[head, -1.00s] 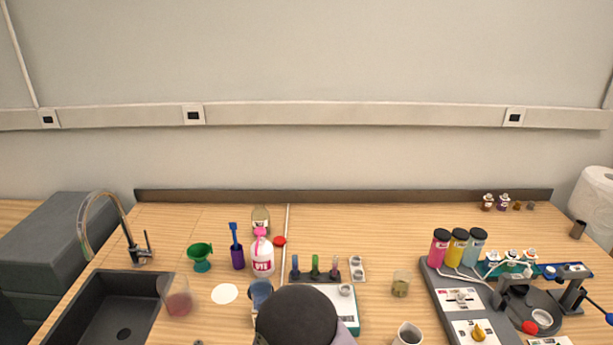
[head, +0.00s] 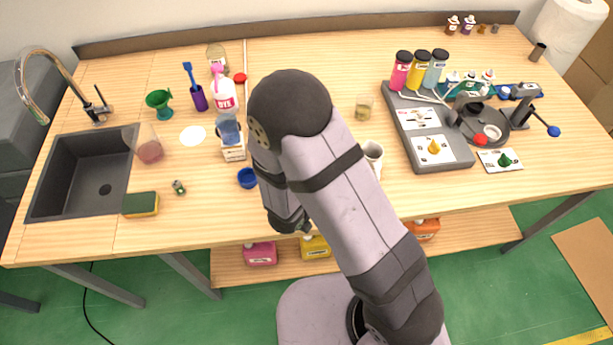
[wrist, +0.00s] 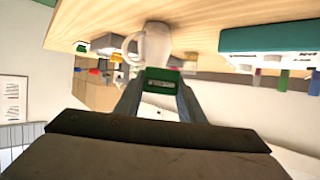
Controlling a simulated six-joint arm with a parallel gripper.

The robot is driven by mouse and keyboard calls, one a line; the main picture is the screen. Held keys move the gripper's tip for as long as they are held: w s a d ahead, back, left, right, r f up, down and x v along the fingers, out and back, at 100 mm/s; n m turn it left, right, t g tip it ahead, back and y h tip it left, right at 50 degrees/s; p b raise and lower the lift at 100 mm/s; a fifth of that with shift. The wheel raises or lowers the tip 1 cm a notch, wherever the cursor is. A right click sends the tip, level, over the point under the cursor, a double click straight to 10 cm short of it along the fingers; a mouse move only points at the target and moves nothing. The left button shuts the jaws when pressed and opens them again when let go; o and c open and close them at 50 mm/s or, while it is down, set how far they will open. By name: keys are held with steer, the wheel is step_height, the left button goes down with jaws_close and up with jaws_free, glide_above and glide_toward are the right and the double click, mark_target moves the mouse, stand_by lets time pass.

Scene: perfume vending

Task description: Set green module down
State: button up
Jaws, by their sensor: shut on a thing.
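In the wrist view my gripper (wrist: 162,88) is shut on the green module (wrist: 163,76), a small dark green block with a pale label, held between the fingertips. The white mug (wrist: 153,45) is just beyond it, and the table edge shows above. In the head view my arm crosses the middle of the table. My gripper is mostly hidden there, low near the front edge, and I cannot make out the module. The mug (head: 373,155) stands just right of my arm.
A teal-edged tray (wrist: 270,38) is at the upper right of the wrist view. In the head view a grey console (head: 435,153) stands right, with a sink (head: 82,180) at left. A small blue cup (head: 247,178) is left of my arm.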

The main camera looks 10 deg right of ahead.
steer(key=w+a+n+t+y, duration=0.3)
steer(key=a+n+y, duration=0.4)
steer(key=a, duration=0.3)
steer(key=shift+w+r+t, duration=0.15)
steer(key=shift+w+t, duration=0.05)
steer(key=shift+t, duration=0.3)
steer(key=shift+f, duration=2.85)
steer(key=shift+f+p, duration=0.1)
steer(key=shift+p, duration=0.2)
steer(key=shift+f+p, duration=0.45)
steer(key=shift+f, duration=1.4)
steer(key=shift+f, duration=0.1)
